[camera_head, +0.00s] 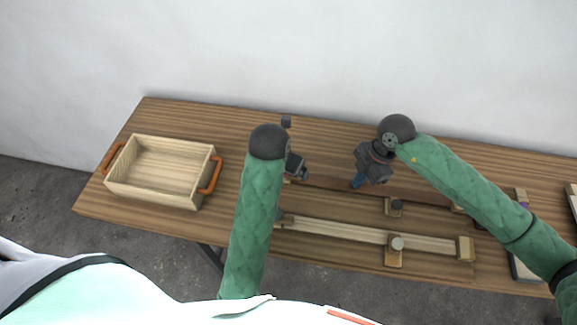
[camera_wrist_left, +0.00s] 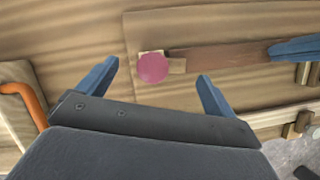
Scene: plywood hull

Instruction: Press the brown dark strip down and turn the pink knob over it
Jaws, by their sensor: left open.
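The brown dark strip (camera_wrist_left: 225,55) lies flat along the plywood board; in the head view it runs right from under my grippers (camera_head: 330,185). The pink knob (camera_wrist_left: 153,67) sits on a small pale wooden block at the strip's left end; in the head view my left arm hides it. My left gripper (camera_wrist_left: 157,70) is open above the knob, with a finger to each side and nothing between them. My right gripper (camera_head: 358,182) points down at the strip, its blue fingers together; their tip shows over the strip in the left wrist view (camera_wrist_left: 290,49). Contact is unclear.
A wooden tray (camera_head: 155,190) with orange handles stands at the left of the table. A pale strip (camera_head: 340,230) with wooden blocks and a light knob (camera_head: 397,243) lies in front. A dark knob (camera_head: 396,205) is right of my right gripper.

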